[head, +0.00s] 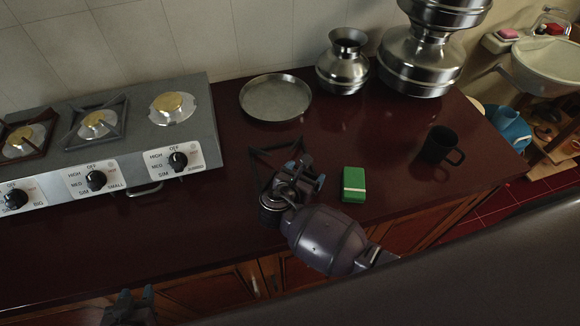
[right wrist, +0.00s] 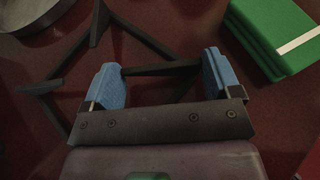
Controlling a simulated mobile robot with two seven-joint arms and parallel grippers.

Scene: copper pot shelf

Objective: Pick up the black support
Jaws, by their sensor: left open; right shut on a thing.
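The black support (head: 262,152) is a thin dark frame on or just above the dark red counter, left of the green box; whether it touches the counter is unclear. In the right wrist view its bars (right wrist: 78,58) spread to the left, and one bar runs between the blue fingertips. My right gripper (head: 305,173) is shut on this bar and hides part of the support; its fingers also show in the right wrist view (right wrist: 161,78). My left gripper (head: 135,296) is open and empty at the bottom left, near the counter's front edge.
A green box (head: 354,185) lies close right of my right gripper. A metal plate (head: 275,97) lies behind it. A grey stove (head: 130,130) stands left. Metal pots (head: 342,68) stand at the back, and a black mug (head: 436,146) stands right. Counter between box and mug is clear.

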